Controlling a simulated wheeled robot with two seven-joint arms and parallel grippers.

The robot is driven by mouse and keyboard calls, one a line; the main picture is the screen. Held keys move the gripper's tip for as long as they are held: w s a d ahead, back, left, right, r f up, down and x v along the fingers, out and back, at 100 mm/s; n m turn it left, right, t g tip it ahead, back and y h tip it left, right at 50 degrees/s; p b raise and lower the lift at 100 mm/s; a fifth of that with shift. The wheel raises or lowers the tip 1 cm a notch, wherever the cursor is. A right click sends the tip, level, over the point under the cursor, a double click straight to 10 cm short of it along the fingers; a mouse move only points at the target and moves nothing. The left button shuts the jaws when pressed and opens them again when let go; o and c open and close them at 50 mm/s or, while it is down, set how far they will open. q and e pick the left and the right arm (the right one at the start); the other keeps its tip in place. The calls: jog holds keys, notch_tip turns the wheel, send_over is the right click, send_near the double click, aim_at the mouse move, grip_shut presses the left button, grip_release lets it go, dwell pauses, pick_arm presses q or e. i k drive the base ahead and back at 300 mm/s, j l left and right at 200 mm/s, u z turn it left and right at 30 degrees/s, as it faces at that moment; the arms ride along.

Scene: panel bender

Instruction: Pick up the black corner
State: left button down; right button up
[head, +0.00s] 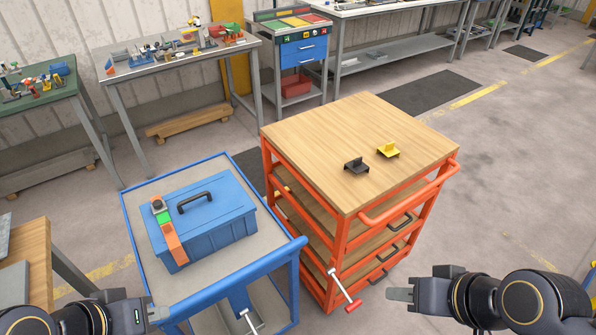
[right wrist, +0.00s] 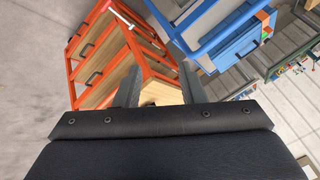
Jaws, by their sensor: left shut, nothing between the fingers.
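The black corner (head: 356,167) is a small angled bracket lying on the wooden top of the orange cart (head: 340,130), near the top's middle. A similar yellow corner (head: 388,151) lies just to its right and further back. My left gripper (head: 158,313) is shut and empty at the lower left, in front of the blue cart. My right gripper (head: 392,294) is at the lower right, in front of the orange cart and well away from both corners. Its fingers (right wrist: 158,82) stand apart with nothing between them in the right wrist view, where I make out neither corner.
A blue cart (head: 140,215) with a blue toolbox (head: 205,215) stands left of the orange cart. An orange push handle (head: 408,198) juts from the orange cart's right side. Workbenches line the back wall. The floor at right is clear.

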aim_at(356, 166)
jog(key=i+l+u, duration=0.55)
jog(key=u, duration=0.25)
jog(key=l, duration=0.1)
